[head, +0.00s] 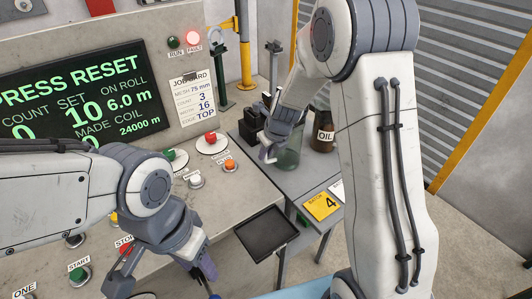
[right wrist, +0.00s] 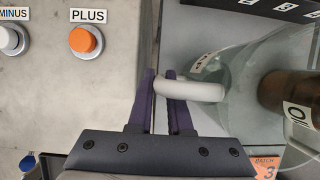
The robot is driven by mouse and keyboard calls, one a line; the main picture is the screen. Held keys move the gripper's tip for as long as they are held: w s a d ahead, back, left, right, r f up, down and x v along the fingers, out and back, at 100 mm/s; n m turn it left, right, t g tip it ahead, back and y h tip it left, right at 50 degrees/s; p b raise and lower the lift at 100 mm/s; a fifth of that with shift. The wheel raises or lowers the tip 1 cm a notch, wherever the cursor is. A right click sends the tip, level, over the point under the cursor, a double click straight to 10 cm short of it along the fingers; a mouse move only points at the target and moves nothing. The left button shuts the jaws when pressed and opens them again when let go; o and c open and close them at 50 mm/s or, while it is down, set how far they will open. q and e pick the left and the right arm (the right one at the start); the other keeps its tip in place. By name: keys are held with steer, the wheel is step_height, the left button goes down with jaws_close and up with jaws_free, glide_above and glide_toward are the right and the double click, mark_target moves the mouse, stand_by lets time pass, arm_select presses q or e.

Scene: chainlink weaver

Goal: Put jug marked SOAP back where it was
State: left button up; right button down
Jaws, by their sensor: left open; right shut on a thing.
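The jug (head: 289,154) is a translucent green vessel with a pale handle, at the side table beside the console. In the right wrist view the jug (right wrist: 232,62) has a small label that I see only edge-on and cannot read fully. My right gripper (head: 268,152) is at the jug's left side. Its purple fingers (right wrist: 160,92) are shut on the pale handle (right wrist: 196,92). I cannot tell whether the jug's base touches the table. My left gripper (head: 165,279) is open and empty over the console's front part.
A brown jar marked OIL (head: 323,134) stands close right of the jug. The grey side table (head: 305,180) holds a yellow BATCH 4 card (head: 321,206) and dark blocks (head: 251,124) behind. A dark tray (head: 266,232) lies at the console's edge. Console buttons (head: 230,166) are nearby.

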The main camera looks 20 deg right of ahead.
steer(key=shift+f, duration=0.15)
steer(key=c, duration=0.8)
jaws_free()
steer(key=shift+c, duration=0.2)
